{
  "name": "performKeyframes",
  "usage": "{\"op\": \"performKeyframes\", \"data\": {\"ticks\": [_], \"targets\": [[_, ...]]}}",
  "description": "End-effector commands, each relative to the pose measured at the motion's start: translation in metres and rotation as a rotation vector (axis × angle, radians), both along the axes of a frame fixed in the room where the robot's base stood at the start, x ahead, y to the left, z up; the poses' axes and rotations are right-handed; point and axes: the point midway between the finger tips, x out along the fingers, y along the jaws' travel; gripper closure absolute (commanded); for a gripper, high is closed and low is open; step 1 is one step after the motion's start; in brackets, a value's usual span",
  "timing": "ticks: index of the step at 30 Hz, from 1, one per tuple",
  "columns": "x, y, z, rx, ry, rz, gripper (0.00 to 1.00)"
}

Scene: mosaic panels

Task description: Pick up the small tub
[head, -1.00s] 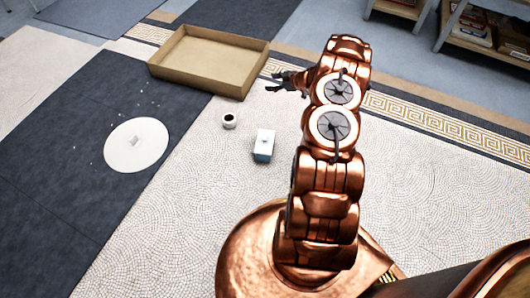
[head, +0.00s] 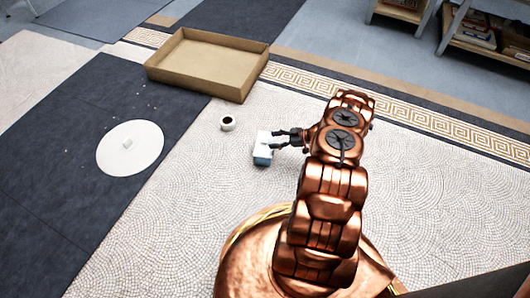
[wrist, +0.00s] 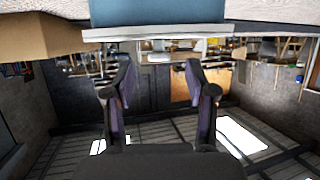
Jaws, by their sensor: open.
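The small tub, which I take to be the blue box with a white top (head: 262,150), stands on the pale mosaic floor in the head view. In the wrist view, which looks upside down, its blue side and white rim (wrist: 155,14) fill the top middle. My gripper (head: 278,139) is at the tub's right side in the head view. In the wrist view its two dark fingers (wrist: 160,72) are spread with nothing between them. The tub lies beyond the fingertips and towards the picture's top. I cannot tell whether a fingertip touches it.
A small white ring-like thing with a dark middle (head: 227,123) lies left of the tub. A white disc (head: 112,160) with a small piece on it lies on the dark panel, with crumbs nearby. An open cardboard tray (head: 190,82) stands behind. The floor in front is clear.

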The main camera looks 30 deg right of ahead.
Motion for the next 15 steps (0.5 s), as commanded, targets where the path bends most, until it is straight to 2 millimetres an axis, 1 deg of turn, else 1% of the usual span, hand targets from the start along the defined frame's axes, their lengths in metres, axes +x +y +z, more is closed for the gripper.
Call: {"op": "performKeyframes", "data": {"ticks": [5,11,15], "targets": [[0.01,0.01,-0.008,0.001,0.0,0.002,0.44],[0.027,0.028,-0.018,0.001,0.003,0.0,0.44],[0.033,0.033,-0.019,0.0,0.003,-0.001,0.44]]}}
